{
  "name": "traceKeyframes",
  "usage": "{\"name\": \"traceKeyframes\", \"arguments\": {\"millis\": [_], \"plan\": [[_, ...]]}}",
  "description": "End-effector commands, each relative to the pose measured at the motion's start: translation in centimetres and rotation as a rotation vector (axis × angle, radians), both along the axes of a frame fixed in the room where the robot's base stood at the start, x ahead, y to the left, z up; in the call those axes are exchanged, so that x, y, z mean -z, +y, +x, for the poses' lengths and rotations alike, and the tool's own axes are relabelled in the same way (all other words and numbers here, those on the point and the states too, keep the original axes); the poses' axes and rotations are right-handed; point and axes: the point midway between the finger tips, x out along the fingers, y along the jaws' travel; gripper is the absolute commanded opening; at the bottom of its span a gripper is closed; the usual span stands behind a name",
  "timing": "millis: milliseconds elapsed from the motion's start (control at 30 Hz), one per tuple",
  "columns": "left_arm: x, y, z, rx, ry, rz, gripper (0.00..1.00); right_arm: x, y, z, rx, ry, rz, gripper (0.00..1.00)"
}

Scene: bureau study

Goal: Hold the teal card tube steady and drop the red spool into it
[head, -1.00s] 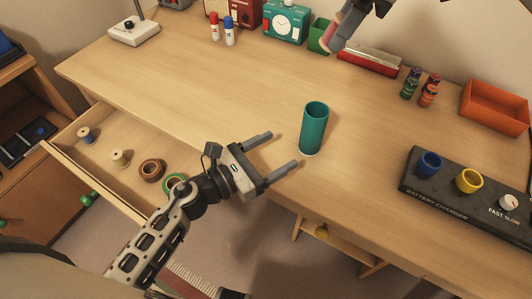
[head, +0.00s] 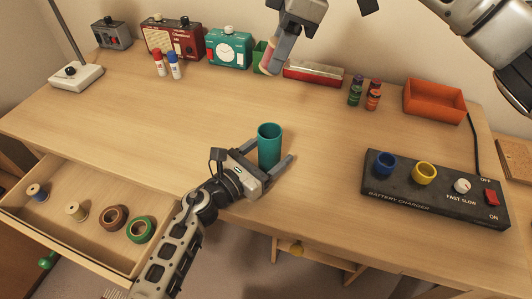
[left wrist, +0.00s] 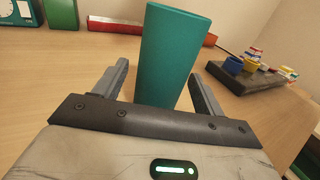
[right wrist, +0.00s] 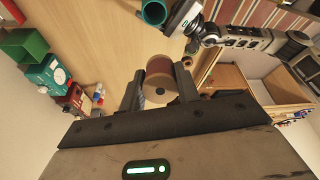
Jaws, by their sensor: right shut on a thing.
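The teal card tube (head: 269,146) stands upright near the desk's front edge, its open top facing up. My left gripper (head: 268,158) is open, with one finger on each side of the tube. In the left wrist view the tube (left wrist: 166,55) rises between the fingers, with gaps beside it. My right gripper (head: 276,60) is above the back of the desk, shut on the red spool. The spool (right wrist: 160,78) shows between the fingers in the right wrist view, with a pale end disc and dark centre.
The black battery charger (head: 400,198) with blue and yellow cups is right of the tube. Two small bottles (head: 364,92) and an orange tray (head: 435,98) stand behind it. An open drawer (head: 75,238) holds spools and tape rolls at front left. The desk left of the tube is clear.

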Motion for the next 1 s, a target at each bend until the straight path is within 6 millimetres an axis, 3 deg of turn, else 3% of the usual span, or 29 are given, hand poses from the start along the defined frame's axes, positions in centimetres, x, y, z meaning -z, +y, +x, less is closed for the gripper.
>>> {"name": "traceKeyframes", "arguments": {"millis": [33,167,367,1000], "plan": [[0.0,0.0,0.0,0.000,0.000,0.000,0.57,0.0,0.0,0.0,0.000,0.000,0.000,0.10],[0.0,0.0,0.0,0.000,0.001,-0.001,0.23,0.0,0.0,0.0,0.000,0.000,0.000,0.10],[0.0,0.0,0.0,0.000,0.001,-0.001,0.23,0.3,0.0,0.0,0.000,0.001,0.000,0.10],[0.0,0.0,0.0,0.000,0.001,-0.001,0.23,4.7,0.0,0.0,0.000,0.001,0.000,0.10]]}}
